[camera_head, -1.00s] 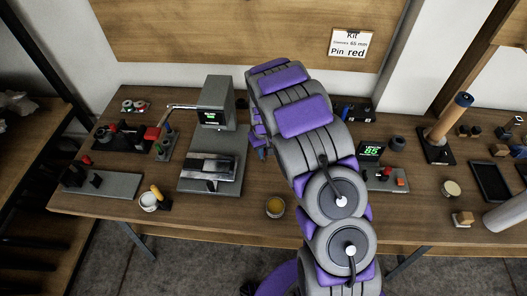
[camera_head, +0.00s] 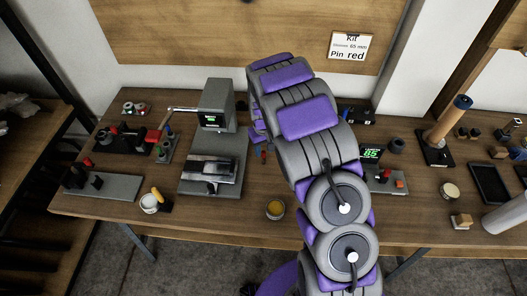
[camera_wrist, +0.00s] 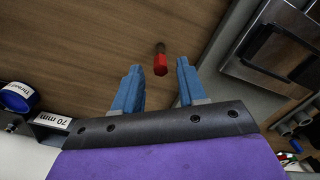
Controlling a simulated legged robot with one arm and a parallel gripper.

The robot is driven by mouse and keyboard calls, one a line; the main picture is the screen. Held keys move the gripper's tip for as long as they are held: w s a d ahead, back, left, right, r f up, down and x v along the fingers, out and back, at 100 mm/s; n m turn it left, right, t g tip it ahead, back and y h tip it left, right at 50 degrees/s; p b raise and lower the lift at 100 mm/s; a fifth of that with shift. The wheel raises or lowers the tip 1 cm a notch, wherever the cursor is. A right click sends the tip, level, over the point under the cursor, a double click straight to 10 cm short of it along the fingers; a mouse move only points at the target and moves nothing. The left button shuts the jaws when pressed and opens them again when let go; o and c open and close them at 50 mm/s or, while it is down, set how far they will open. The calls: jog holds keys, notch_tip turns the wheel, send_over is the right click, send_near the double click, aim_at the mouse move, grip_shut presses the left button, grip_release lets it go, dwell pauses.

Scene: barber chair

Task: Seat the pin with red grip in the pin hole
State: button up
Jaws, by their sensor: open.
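The pin with red grip (camera_wrist: 160,62) shows in the wrist view on the wooden table, just beyond and between my fingertips, with its dark end pointing away. My gripper (camera_wrist: 158,80) is open, its two blue fingers apart with nothing between them. In the head view my gripper (camera_head: 258,150) is mostly hidden behind my arm, with a small bit of red beside its fingers. I cannot pick out the pin hole in either view.
A grey machine (camera_head: 216,110) on a grey base stands left of my arm. A yellow-topped cup (camera_head: 275,209) sits near the table's front edge. A display stand reading 85 (camera_head: 371,152) is at right. A sign (camera_head: 348,46) reads "Pin red".

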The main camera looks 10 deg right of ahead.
aim_at(263, 152)
jog(key=s+r+p, duration=0.1)
jog(key=s+r, duration=0.2)
jog(key=r, duration=0.5)
jog(key=s+r+p, duration=0.1)
jog(key=s+r, duration=0.2)
jog(key=r, duration=0.4)
jog(key=s+r+m, duration=0.1)
jog(key=s+r, duration=0.4)
jog(key=s, duration=0.5)
jog(key=s+r+m+g, duration=0.1)
jog(key=s+r, duration=0.4)
jog(key=s, duration=0.6)
jog(key=shift+d, duration=0.2)
jog(key=shift+o, duration=0.4)
jog(key=s, duration=1.3)
jog(key=shift+s+a+r+g, duration=0.3)
jog(key=shift+s+r+g, duration=0.05)
jog(key=shift+r+g, duration=0.05)
